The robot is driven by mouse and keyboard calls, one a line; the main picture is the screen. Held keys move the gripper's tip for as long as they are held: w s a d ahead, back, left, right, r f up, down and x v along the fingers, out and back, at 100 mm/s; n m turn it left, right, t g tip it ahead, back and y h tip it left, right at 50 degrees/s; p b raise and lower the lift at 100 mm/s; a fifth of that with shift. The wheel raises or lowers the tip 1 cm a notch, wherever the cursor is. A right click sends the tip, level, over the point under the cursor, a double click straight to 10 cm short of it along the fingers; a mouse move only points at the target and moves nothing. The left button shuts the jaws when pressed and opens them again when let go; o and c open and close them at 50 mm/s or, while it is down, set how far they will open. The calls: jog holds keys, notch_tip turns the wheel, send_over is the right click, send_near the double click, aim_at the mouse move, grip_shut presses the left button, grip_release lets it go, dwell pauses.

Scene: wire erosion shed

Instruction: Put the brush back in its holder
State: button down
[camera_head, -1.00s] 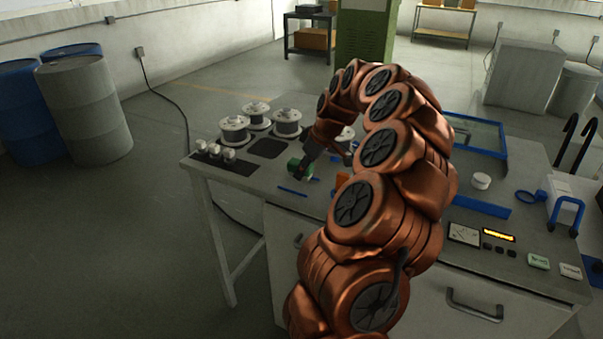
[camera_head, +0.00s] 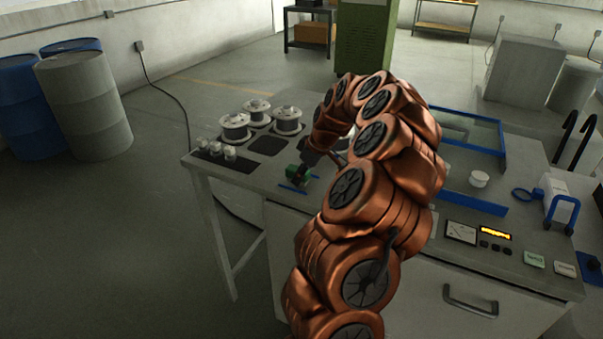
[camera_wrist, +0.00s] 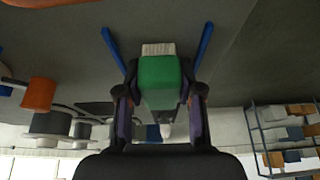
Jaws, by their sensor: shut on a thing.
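The brush shows in the wrist view as a green block (camera_wrist: 160,76) with pale bristles (camera_wrist: 158,48) at its far end. My gripper (camera_wrist: 160,94) is shut on the green block, with a finger on each side. Two thin blue strips, which look like the holder's sides, lie on the bench left (camera_wrist: 113,48) and right (camera_wrist: 204,42) of the brush, apart from it. In the head view my gripper (camera_head: 302,176) and the green brush are small, over the bench's front left part by the blue strips (camera_head: 293,188). Whether the bristles touch the bench, I cannot tell.
White spools (camera_head: 235,126) stand on the bench behind and left of my gripper, with small white knobs (camera_head: 229,152) nearer the left edge. A blue-framed tray (camera_head: 474,203), a white round pot (camera_head: 479,179) and a control panel (camera_head: 478,236) are on the right.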

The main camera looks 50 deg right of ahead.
jog(key=shift+f, duration=0.15)
jog(key=c, duration=1)
grip_release()
jog(key=shift+r, duration=0.25)
jog(key=shift+s+d+r, duration=0.1)
jog(key=shift+d+r, duration=0.05)
jog(key=shift+r, duration=0.15)
jog(key=b+v, duration=0.2)
jog(key=v, duration=0.9)
jog(key=shift+r+b, duration=0.1)
jog(key=shift+b, duration=0.2)
